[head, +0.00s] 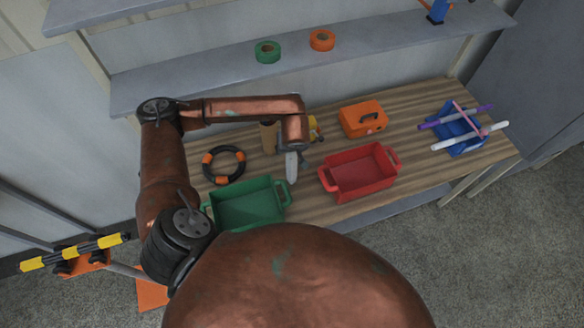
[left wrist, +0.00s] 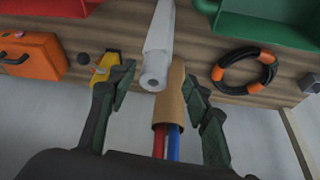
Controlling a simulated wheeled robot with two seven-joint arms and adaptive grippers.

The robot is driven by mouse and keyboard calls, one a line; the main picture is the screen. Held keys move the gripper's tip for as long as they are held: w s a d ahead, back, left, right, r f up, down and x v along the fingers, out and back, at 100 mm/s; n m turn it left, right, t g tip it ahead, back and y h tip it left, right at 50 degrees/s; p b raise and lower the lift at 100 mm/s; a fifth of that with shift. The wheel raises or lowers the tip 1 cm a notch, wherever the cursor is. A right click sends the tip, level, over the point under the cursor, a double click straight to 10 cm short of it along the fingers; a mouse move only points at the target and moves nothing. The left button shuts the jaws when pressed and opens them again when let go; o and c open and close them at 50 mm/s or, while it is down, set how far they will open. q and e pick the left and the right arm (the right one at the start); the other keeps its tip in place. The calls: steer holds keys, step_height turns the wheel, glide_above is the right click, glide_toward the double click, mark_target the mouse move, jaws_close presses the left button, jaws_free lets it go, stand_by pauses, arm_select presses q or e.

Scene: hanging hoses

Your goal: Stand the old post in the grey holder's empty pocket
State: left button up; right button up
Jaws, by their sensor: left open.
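A pale tube (head: 291,167) shows just below my left gripper in the head view. In the left wrist view this tube (left wrist: 158,45) runs from the top edge, its end with a dark hole toward me. No thing is clearly the old post; I cannot tell if it is this tube. My left gripper (left wrist: 158,100) is open, its dark fingers apart on both sides of the tube's end and a brown cylinder (left wrist: 171,98). I see no contact. Red and blue rods (left wrist: 173,143) show at the brown cylinder. I cannot make out a grey holder. My right gripper is not in view.
A green crate (head: 214,213), a red crate (head: 360,195), an orange toolbox (head: 362,120) and a black-orange ring (head: 210,176) are on the wooden bench (head: 300,208). A blue rack (head: 458,133) with rods is at right. A shelf (head: 200,73) overhangs behind.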

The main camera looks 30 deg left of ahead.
mark_target(292, 166)
arm_select(q)
steer(key=shift+p+x, duration=0.3)
steer(key=shift+x, duration=0.65)
steer(key=shift+w+a+f+p, duration=0.15)
steer(key=shift+w+f+p, duration=0.3)
steer(key=shift+f, duration=0.15)
steer(key=p+x, duration=0.1)
steer(key=x, duration=0.3)
steer(key=shift+w+f, duration=0.1)
steer(key=shift+w, duration=0.05)
steer(key=c, duration=0.8)
jaws_close()
